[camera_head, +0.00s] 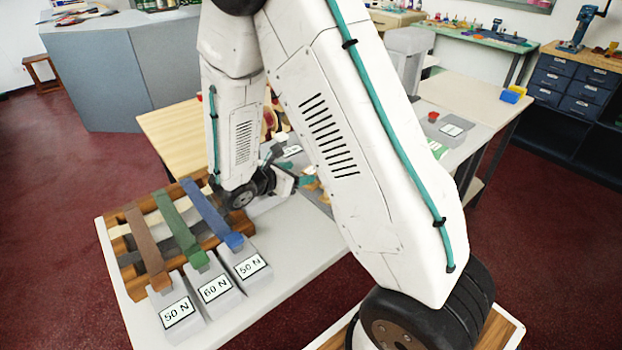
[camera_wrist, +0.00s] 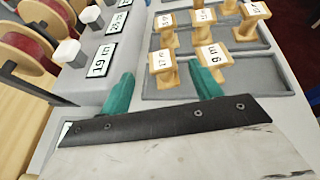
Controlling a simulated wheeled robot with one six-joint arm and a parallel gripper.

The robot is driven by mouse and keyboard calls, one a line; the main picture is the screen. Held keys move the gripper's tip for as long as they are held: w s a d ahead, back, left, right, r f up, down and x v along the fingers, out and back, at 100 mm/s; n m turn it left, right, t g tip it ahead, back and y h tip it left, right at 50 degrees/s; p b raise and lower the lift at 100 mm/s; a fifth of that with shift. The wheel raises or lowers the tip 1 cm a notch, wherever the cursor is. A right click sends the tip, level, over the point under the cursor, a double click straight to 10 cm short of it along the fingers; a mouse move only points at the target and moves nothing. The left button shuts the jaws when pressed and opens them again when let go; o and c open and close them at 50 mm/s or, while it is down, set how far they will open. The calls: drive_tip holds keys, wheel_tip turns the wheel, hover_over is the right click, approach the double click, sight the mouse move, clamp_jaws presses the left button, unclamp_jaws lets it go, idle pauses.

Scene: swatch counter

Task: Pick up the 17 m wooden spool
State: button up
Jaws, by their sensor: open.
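Several small wooden spools with white labels stand in grey trays in the wrist view. The nearest are a left spool (camera_wrist: 164,70) and a right spool (camera_wrist: 213,64); others stand behind, including a middle-row spool (camera_wrist: 166,30) and a right-hand spool (camera_wrist: 249,22). The labels are too small and tilted for me to tell surely which reads 17 m. My gripper (camera_wrist: 162,72) is open and empty, its teal fingers just short of the nearest tray (camera_wrist: 265,83). In the head view my arm hides most of the gripper and spools.
Red reels (camera_wrist: 30,50) and a grey stand with length cards (camera_wrist: 101,60) are at the left in the wrist view. In the head view, a wooden rack (camera_head: 133,262) with coloured straps and grey 50 N and 60 N weights (camera_head: 216,291) stands at the left.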

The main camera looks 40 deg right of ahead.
sight(311, 170)
drive_tip(key=shift+w+d+f, duration=0.15)
drive_tip(key=shift+d+f, duration=0.1)
drive_tip(key=shift+f, duration=0.05)
drive_tip(key=x, duration=0.7)
drive_tip(key=shift+d, duration=0.2)
drive_tip(key=c, duration=1.1)
